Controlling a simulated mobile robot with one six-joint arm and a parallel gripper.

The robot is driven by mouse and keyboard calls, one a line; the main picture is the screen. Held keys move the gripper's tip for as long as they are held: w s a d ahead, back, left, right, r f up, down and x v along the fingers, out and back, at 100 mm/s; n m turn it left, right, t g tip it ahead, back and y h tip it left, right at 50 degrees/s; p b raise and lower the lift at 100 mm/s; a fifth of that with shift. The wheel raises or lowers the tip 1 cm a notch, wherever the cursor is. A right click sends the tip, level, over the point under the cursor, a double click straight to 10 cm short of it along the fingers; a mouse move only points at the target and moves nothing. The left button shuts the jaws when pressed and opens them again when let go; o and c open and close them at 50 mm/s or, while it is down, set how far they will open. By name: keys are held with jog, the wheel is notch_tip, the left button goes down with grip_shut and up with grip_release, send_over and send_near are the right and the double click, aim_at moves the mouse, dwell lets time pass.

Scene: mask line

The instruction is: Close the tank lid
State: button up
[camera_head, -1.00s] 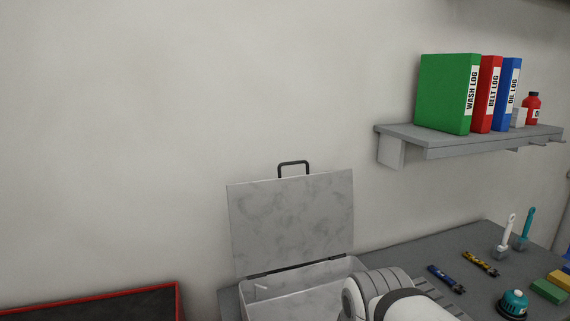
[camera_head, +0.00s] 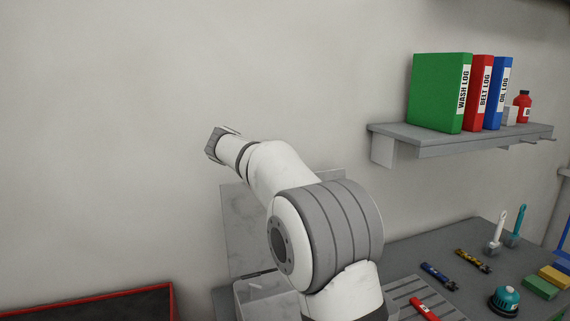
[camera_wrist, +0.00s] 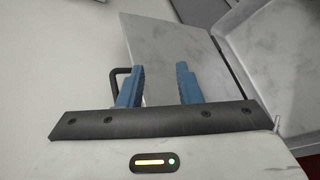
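The tank lid (camera_head: 236,225) stands open and upright against the wall in the head view, mostly hidden behind my arm. In the wrist view the lid (camera_wrist: 180,50) shows as a grey mottled panel, with its black handle (camera_wrist: 118,80) at its left edge. The tank (camera_wrist: 270,55) lies open to the right of the lid there; its rim also shows in the head view (camera_head: 243,298). My gripper (camera_wrist: 160,85) has its two blue fingers spread apart with nothing between them. It is in front of the lid, with the left finger overlapping the handle's side in the picture.
A shelf (camera_head: 455,140) with green, red and blue binders is on the wall at right. The grey bench (camera_head: 440,245) holds two straps, brushes, a teal-topped item (camera_head: 506,299) and coloured blocks. A red-edged dark surface (camera_head: 90,305) is at lower left.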

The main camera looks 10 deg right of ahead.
jog(key=w+a+r+n+t+h, duration=0.1)
jog(key=w+a+r+n+h, duration=0.15)
jog(key=w+a, duration=0.35)
jog(key=shift+m+h, duration=0.25)
jog(key=shift+m, duration=0.1)
jog(key=p+x, duration=0.1)
jog(key=x, duration=0.8)
jog(key=shift+w+f+p, duration=0.2)
jog(key=shift+w+p, duration=0.2)
jog(key=shift+a, duration=0.1)
grip_shut()
